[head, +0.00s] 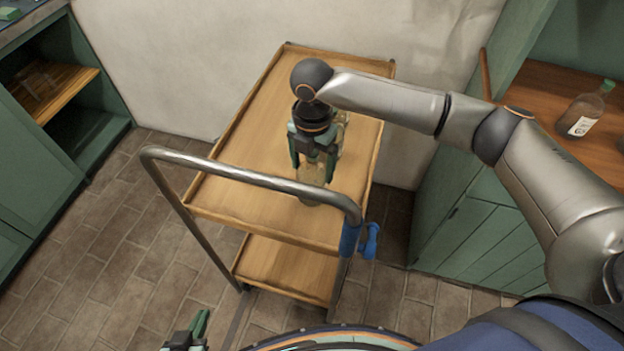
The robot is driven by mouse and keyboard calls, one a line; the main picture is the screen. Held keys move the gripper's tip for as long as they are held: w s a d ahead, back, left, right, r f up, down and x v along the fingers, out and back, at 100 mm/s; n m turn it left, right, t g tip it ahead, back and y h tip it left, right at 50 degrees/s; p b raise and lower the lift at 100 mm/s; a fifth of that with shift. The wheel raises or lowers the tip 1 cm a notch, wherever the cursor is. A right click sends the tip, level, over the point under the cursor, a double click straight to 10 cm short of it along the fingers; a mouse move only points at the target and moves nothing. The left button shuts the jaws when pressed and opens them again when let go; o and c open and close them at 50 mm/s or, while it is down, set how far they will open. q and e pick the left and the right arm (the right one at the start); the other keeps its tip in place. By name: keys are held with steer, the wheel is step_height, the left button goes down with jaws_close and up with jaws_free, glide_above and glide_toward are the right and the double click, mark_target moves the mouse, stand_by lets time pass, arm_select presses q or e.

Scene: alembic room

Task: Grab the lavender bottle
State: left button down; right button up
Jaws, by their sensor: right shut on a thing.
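My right gripper (314,168) reaches down over the wooden top of the trolley (250,160) and is shut on a clear, yellowish glass bottle (313,190). The gripper hides much of this bottle, and no label can be read, so I cannot tell from its looks whether it is the lavender one. I cannot tell whether its base touches the trolley top. Another pale glass item (343,118) shows partly behind the gripper. My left gripper (196,333) shows only in part at the bottom edge, and its opening cannot be made out.
The trolley has a curved metal handle (245,178) in front, a raised rim and a lower shelf (285,270). A glass bottle with a white label (585,108) stands on the right-hand wooden counter (545,90). Green cabinets flank the trolley; the tiled floor at left is clear.

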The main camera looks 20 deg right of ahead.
jaws_close()
steer(key=shift+r, duration=0.1)
